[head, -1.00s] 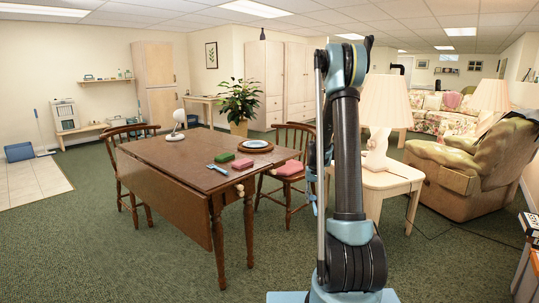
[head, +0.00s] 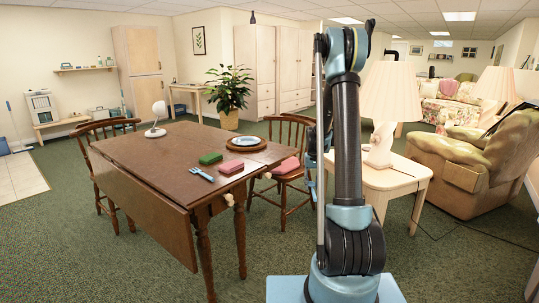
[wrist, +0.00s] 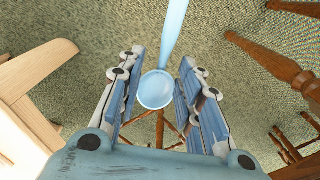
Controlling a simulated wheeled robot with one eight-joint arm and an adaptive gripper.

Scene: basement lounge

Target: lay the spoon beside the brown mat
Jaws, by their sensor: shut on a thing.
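The light-blue spoon (wrist: 155,92) is in the wrist view, its bowl between my fingers and its handle pointing up the picture. My gripper (wrist: 162,60) is shut on it, above the carpet. In the head view the gripper is mostly hidden behind my arm, to the right of the table, and the spoon cannot be made out. The round brown mat (head: 246,150) lies near the table's right far corner, with a pale blue plate (head: 247,140) on it. A light-blue fork (head: 202,174) lies left of and nearer than the mat.
A chair (head: 288,165) stands by the table's right side. A side table (head: 385,182) with a lamp is right of my arm.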

